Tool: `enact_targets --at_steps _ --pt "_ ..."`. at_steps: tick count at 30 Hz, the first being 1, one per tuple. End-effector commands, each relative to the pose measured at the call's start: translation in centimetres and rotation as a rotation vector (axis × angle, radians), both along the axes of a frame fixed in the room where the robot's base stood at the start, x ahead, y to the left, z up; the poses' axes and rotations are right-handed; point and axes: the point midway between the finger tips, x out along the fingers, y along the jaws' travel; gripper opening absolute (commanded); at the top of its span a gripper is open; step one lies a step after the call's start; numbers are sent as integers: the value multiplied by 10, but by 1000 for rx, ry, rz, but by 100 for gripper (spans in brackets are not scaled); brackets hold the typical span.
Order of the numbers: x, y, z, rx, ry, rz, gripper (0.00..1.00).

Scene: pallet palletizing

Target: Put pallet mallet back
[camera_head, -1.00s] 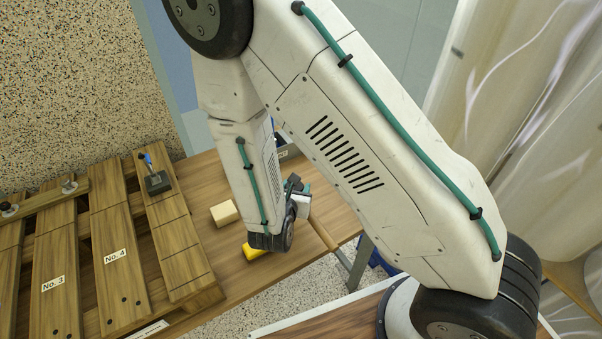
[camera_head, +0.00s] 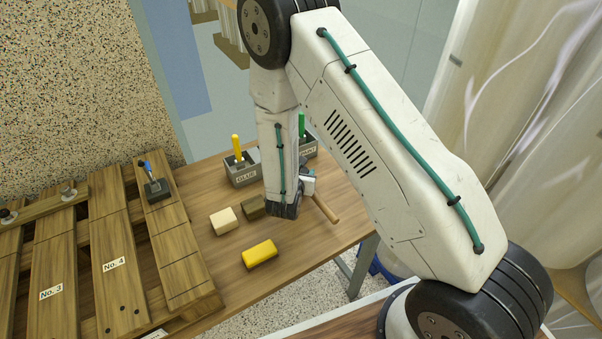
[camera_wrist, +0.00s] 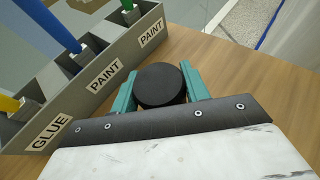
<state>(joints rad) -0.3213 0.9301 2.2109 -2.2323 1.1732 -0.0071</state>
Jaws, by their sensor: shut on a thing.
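My gripper (camera_wrist: 157,78) is shut on the pallet mallet, with its teal fingers on either side of the round black head (camera_wrist: 160,86). In the head view my gripper is mostly hidden behind my forearm. The mallet's wooden handle (camera_head: 326,209) sticks out to the lower right there, over the table. I cannot tell whether the mallet touches the table. A grey divided holder labelled GLUE and PAINT (camera_head: 243,176) stands just behind the gripper; in the wrist view the holder (camera_wrist: 92,84) is to the left of the mallet head, apart from it.
The table's right part is clear.

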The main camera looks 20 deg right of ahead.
Motion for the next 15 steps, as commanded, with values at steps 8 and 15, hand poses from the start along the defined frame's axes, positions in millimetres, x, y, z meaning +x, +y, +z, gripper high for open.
enact_targets --at_steps 8,15 --pt "0 0 -1 0 -3 -1 18" --pt "0 0 -2 1 -2 -1 67"
